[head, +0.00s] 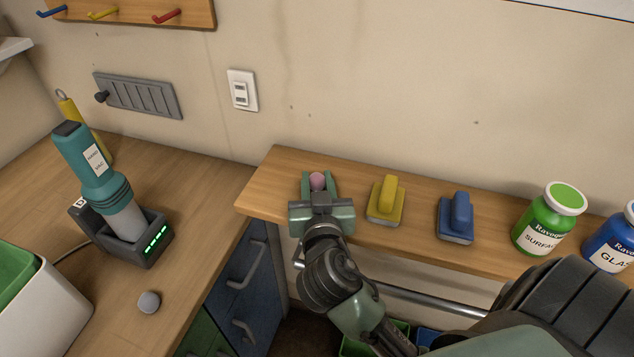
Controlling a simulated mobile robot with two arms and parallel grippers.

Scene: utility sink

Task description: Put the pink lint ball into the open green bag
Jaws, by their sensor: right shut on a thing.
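The pink lint ball (317,181) shows between the two fingers of my right gripper (318,182). The gripper is shut on it, over the left end of the wooden shelf. Whether the ball touches the shelf is hard to tell. A green bag (14,270) lines a white bin (50,315) at the lower left edge; only part of it is in view, and its inside is mostly cut off. My left gripper is not in view.
A grey ball (149,301) lies on the left counter near a teal hand vacuum (88,165) in its dock (140,246). Yellow (385,203) and blue (456,220) brushes, a green jar (546,222) and a blue jar (613,243) stand along the wooden shelf (274,163).

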